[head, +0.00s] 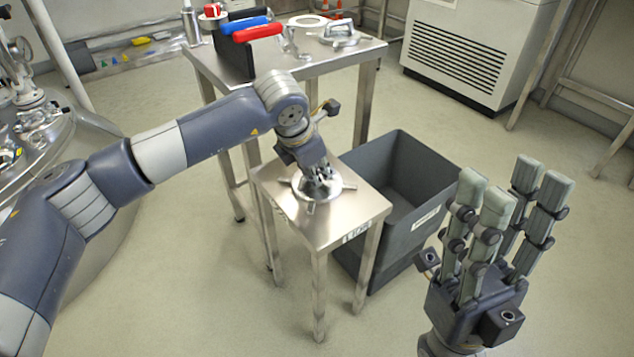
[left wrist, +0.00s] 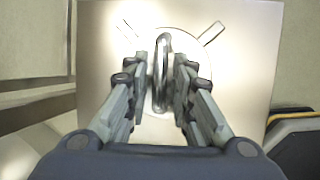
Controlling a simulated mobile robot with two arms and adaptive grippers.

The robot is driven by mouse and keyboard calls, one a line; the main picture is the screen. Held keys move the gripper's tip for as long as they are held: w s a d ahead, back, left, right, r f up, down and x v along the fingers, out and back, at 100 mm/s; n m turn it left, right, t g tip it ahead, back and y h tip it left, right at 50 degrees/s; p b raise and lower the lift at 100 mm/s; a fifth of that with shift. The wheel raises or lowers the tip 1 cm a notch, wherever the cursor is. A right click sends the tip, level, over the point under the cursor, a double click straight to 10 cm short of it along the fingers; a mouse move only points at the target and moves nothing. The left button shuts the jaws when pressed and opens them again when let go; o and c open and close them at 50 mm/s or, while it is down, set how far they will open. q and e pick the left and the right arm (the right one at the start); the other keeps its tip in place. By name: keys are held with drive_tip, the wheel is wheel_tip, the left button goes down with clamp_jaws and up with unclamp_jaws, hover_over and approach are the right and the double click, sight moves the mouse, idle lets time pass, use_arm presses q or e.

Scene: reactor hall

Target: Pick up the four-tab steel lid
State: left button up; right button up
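The steel lid (head: 322,192) lies flat on a small steel table (head: 349,212). Its round plate and radial tabs are partly hidden under my left gripper (head: 320,172). In the left wrist view, two tabs of the lid (left wrist: 212,33) show at the far side; the near side is hidden by my fingers. The raised bar handle of the lid (left wrist: 161,60) stands between the fingers of my left gripper (left wrist: 160,68), with a narrow gap on each side. My right gripper (head: 515,193) is open and empty, fingers pointing up, at the right.
A dark grey bin (head: 402,170) stands right behind the small table. A taller steel table (head: 300,62) behind carries a rack with red and blue handles (head: 250,32) and metal clamps (head: 341,35). A domed steel vessel (head: 70,150) is at the left. Floor at the front is free.

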use_arm(q)
clamp_jaws()
drive_tip(key=shift+r, duration=0.2)
